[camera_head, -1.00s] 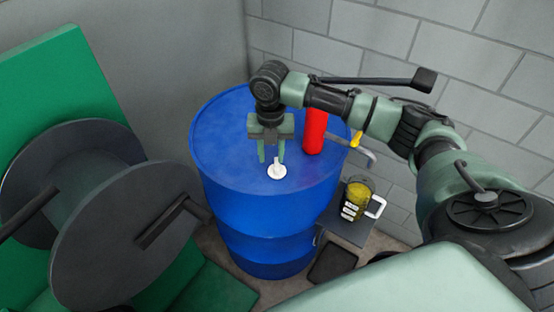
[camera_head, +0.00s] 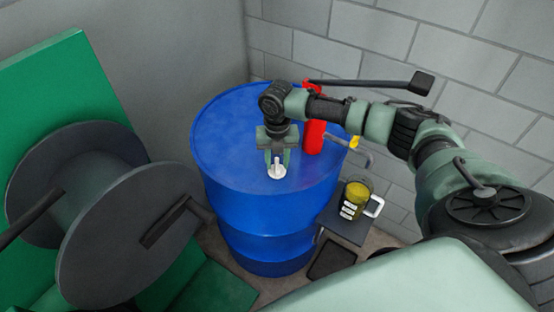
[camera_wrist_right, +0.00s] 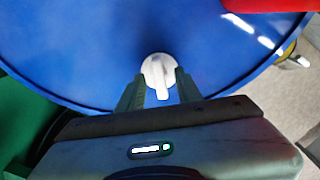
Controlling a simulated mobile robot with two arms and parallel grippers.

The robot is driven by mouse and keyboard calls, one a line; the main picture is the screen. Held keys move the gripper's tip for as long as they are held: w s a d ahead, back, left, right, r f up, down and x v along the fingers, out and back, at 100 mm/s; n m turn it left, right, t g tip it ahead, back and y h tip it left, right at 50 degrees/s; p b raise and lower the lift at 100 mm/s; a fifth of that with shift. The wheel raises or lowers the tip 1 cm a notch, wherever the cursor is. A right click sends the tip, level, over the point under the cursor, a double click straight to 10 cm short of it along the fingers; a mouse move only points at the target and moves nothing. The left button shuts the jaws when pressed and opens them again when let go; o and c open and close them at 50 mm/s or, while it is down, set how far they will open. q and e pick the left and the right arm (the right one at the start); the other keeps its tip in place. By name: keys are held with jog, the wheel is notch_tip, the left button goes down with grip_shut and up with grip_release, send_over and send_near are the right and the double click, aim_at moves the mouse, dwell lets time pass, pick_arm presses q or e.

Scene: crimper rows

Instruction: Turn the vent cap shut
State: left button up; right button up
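The white vent cap (camera_head: 277,171) sits on top of the blue drum (camera_head: 240,160), near its front edge. It is round with a raised bar grip. My right gripper (camera_head: 277,163) hangs over the cap with its fingers pointing down, one on each side of the cap's grip. In the right wrist view the cap (camera_wrist_right: 158,75) lies just beyond and between the open fingertips (camera_wrist_right: 158,82), with gaps at both sides. Whether the fingers touch the cap cannot be told. My left gripper is not in view.
A red cylinder (camera_head: 314,137) stands on the drum, right of my gripper. A tap with a yellow part (camera_head: 355,142) is at the drum's right side. A jug of yellow liquid (camera_head: 354,197) stands on a grey stand. A large dark reel (camera_head: 120,235) is at the left.

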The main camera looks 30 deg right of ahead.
grip_shut()
jog(key=m+p, duration=0.3)
jog(key=shift+r, duration=0.2)
jog(key=m+p, duration=0.2)
jog(key=shift+m, duration=0.4)
jog(key=shift+f+m+p, duration=0.1)
jog(key=shift+m+p, duration=0.35)
jog(key=shift+m, duration=0.35)
grip_release()
